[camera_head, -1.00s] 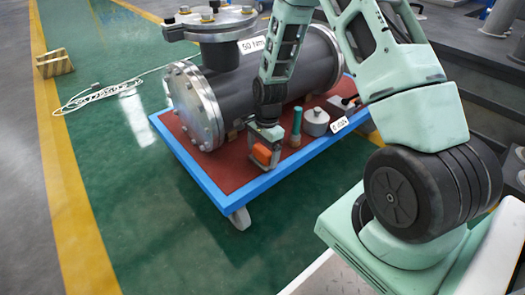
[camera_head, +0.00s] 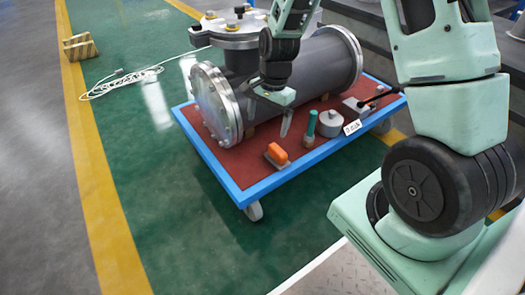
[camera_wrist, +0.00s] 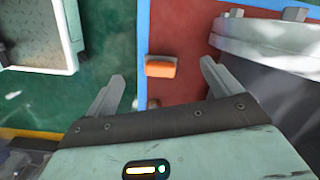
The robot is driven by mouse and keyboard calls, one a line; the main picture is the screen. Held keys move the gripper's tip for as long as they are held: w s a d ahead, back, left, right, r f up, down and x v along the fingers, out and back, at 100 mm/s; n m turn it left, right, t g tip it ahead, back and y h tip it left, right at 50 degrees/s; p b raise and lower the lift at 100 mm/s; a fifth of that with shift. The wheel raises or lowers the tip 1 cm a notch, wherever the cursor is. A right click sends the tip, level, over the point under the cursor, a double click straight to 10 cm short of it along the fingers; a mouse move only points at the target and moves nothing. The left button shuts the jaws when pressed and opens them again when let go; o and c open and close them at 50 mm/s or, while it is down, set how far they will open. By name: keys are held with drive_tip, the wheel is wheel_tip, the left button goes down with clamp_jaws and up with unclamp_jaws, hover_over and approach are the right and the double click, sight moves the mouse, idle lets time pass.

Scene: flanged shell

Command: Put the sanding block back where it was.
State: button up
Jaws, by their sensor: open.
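The orange sanding block (camera_head: 277,154) rests on the red top of the blue-edged cart (camera_head: 247,198), near its front edge. It also shows in the wrist view (camera_wrist: 160,68), ahead of my gripper and between the lines of its fingers. My gripper (camera_head: 268,107) is open and empty, raised above the cart and apart from the block, near the large grey flanged shell (camera_head: 310,72). In the wrist view both fingers of my gripper (camera_wrist: 160,82) are spread wide with nothing between them.
A green-handled tool (camera_head: 310,128), a grey round can (camera_head: 330,123) and a white label card (camera_head: 352,127) stand along the cart's right side. A wooden block (camera_head: 80,47) and a white cable (camera_head: 120,83) lie on the floor at left.

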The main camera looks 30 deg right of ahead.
drive_tip(key=s+a+r+n, duration=0.6)
drive_tip(key=a+r+n, duration=0.15)
drive_tip(key=a, duration=0.45)
drive_tip(key=s+a+r+n, duration=0.3)
drive_tip(key=s+n, duration=0.4)
drive_tip(key=s, duration=0.1)
drive_tip(key=s+a+r+n+h, duration=0.1)
drive_tip(key=s+a+r+n, duration=0.2)
drive_tip(key=s+n, duration=0.4)
drive_tip(key=shift+s+a+r, duration=0.3)
drive_tip(key=shift+s+a, duration=0.5)
drive_tip(key=shift+s, duration=0.45)
drive_tip(key=shift+r, duration=0.1)
wheel_tip(320, 180, up, 42)
drive_tip(key=p, duration=4.2)
drive_tip(key=shift+r+p, duration=0.25)
drive_tip(key=shift+p, duration=0.1)
